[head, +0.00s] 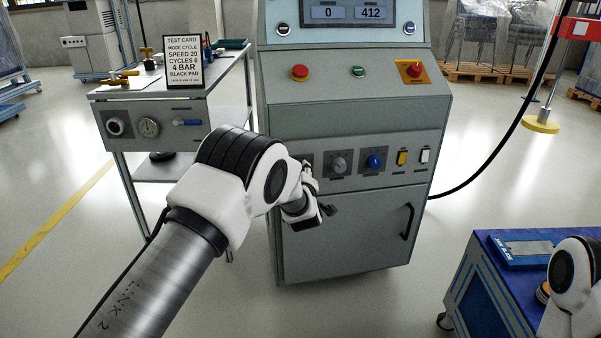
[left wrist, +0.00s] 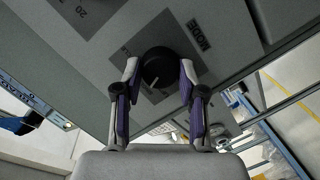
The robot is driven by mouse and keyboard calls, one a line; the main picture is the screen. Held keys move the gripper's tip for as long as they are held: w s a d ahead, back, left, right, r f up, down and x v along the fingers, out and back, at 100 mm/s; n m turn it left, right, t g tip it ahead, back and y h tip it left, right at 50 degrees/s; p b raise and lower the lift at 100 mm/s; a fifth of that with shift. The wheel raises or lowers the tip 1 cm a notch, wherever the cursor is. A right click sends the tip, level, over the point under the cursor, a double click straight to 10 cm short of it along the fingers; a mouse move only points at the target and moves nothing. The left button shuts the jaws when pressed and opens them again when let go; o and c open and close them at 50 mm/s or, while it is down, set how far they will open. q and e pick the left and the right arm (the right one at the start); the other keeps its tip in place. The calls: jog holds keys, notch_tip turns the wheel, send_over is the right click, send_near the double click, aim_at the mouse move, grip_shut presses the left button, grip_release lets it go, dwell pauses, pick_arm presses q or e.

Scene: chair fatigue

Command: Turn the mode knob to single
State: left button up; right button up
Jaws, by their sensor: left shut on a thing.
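The mode knob (left wrist: 160,68) is a round black knob with a small white pointer mark, set on a dark grey plate lettered MODE in the left wrist view. My left gripper (left wrist: 160,72) has one finger on each side of the knob and is shut on it. The pointer mark points toward the lower left of that picture. In the head view my left gripper (head: 308,184) is at the left end of the grey control panel (head: 435,174), and my arm hides the mode knob. My right gripper is not in view; only part of that arm shows at the lower right.
A test card (head: 183,62) stands on the side bench (head: 150,92). A blue cart (head: 490,290) is lower right.

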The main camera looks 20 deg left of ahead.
pick_arm(q)
jog(key=o, duration=1.1)
jog(key=shift+o, duration=0.2)
jog(key=v, duration=1.2)
jog(key=shift+f, duration=0.1)
